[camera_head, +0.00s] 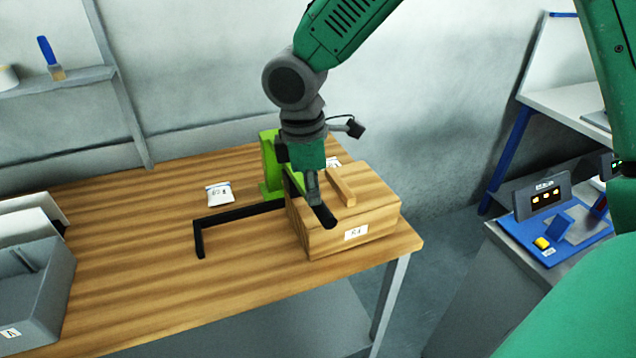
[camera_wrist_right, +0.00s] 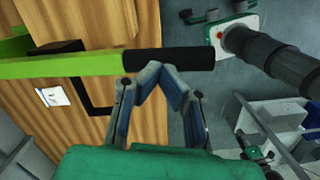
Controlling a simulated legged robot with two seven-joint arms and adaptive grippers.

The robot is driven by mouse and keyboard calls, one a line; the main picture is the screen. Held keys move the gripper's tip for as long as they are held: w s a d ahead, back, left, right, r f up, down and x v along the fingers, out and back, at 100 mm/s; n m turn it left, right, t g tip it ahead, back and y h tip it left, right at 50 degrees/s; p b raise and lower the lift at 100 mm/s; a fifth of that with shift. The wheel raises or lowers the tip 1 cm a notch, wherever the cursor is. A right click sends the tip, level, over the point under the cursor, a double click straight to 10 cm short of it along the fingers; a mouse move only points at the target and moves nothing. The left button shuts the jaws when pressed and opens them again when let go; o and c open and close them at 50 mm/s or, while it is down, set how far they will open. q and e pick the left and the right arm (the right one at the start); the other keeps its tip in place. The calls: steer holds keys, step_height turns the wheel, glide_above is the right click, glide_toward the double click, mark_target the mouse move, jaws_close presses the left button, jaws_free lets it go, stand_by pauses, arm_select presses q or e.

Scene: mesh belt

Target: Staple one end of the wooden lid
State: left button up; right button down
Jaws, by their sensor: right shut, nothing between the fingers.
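A wooden box (camera_head: 345,228) with a wooden lid and a raised wooden strip (camera_head: 340,186) on top stands at the table's right end. A green stapler-like press (camera_head: 270,165) stands behind its left side. Its green lever (camera_wrist_right: 70,65) ends in a black handle (camera_wrist_right: 170,60) in the right wrist view. My right gripper (camera_wrist_right: 158,68) is shut and empty, its fingertips at the black handle; whether they touch it I cannot tell. In the head view the right gripper (camera_head: 313,195) is above the box, partly hiding the lid and press. My left gripper is not in view.
A black L-shaped bracket (camera_head: 238,212) and a small white packet (camera_head: 219,194) lie left of the box on the wooden table (camera_head: 140,270). Grey bins (camera_head: 35,290) stand at the left. A blue device (camera_head: 555,235) sits on a separate bench at right. The table's middle front is clear.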

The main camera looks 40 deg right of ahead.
steer(key=a, duration=0.1)
steer(key=w+a+r+p, duration=0.1)
steer(key=shift+w+a, duration=0.25)
steer(key=shift+a, duration=0.05)
step_height(320, 180, up, 12)
steer(key=a, duration=0.1)
steer(key=shift+w, duration=0.35)
steer(key=shift+f, duration=0.1)
stand_by(0.5)
